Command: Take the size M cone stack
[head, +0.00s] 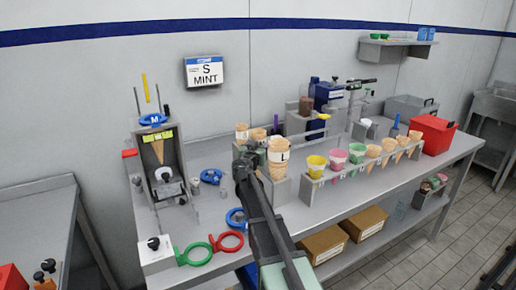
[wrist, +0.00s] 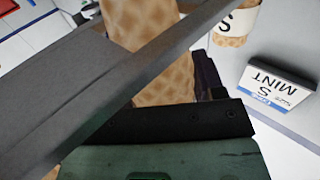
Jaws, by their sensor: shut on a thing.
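My gripper (head: 246,165) is shut on a waffle cone stack at the cone rack on the bench. In the wrist view the held stack (wrist: 165,78) fills the space at the jaws, partly hidden by a dark finger; its size label does not show. A stack labelled S (head: 242,133) stands just left of it and also shows apart at the upper right in the wrist view (wrist: 236,22). A stack labelled L (head: 278,157) stands at the right. Between them a cone stack top (head: 258,135) shows, its label unreadable.
A sign reading S MINT (head: 204,72) hangs on the wall. A cone fixture with a blue M ring (head: 152,119) stands left. A holder with several filled and empty cones (head: 345,175) is close to my arm's right. Colored rings (head: 195,254) lie at the front edge.

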